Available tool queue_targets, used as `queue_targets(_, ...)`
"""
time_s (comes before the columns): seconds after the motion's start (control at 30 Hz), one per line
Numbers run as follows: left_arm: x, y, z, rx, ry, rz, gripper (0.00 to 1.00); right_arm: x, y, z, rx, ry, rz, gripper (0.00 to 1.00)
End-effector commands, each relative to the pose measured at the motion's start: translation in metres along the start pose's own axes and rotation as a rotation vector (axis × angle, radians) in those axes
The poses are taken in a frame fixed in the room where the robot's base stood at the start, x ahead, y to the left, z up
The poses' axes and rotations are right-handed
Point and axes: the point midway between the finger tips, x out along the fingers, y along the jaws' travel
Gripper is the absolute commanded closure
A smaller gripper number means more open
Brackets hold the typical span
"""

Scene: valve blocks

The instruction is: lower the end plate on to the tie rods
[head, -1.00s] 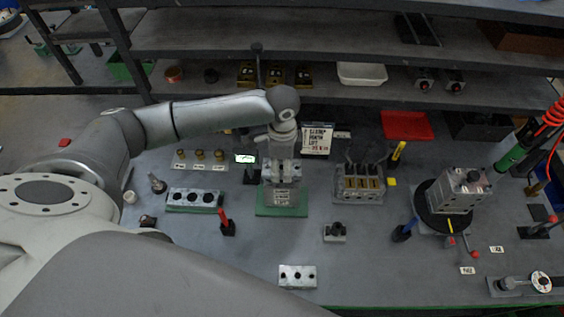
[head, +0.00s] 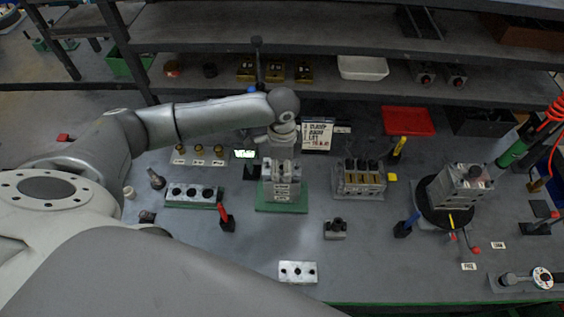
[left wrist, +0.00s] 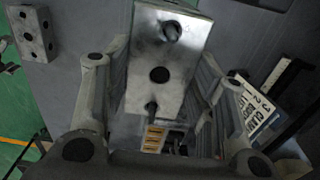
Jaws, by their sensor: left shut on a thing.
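The end plate (left wrist: 159,66) is a shiny metal block with a hole in its middle, large in the left wrist view. Tie rod ends (left wrist: 170,31) show as dark stubs at its upper and lower holes. My left gripper (head: 282,160) stands above the valve stack (head: 282,190) on a green base. Its fingers (left wrist: 165,110) lie on either side of the plate and are shut on it. Whether the plate touches the stack is hidden by the gripper and the plate itself. My right gripper is not in view.
A valve block with brass parts (head: 359,180) stands to the right, a three-hole block (head: 194,196) to the left. A small sign (head: 318,135) stands close behind the gripper. A loose holed plate (head: 298,272) lies at the front. The bench between is mostly clear.

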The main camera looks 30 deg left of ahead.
Motion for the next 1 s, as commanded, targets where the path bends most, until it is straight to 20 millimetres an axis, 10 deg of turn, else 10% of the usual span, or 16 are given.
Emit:
queue_targets(0.8, 0.02, 0.0, -0.001, 0.001, 0.002, -0.002, 0.81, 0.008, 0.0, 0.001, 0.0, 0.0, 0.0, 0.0)
queue_targets(0.83, 0.02, -0.001, -0.001, 0.001, 0.002, -0.002, 0.47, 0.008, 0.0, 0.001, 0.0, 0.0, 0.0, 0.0)
queue_targets(1.0, 0.02, 0.0, -0.001, 0.001, 0.001, -0.002, 0.25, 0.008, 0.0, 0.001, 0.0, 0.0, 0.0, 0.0)
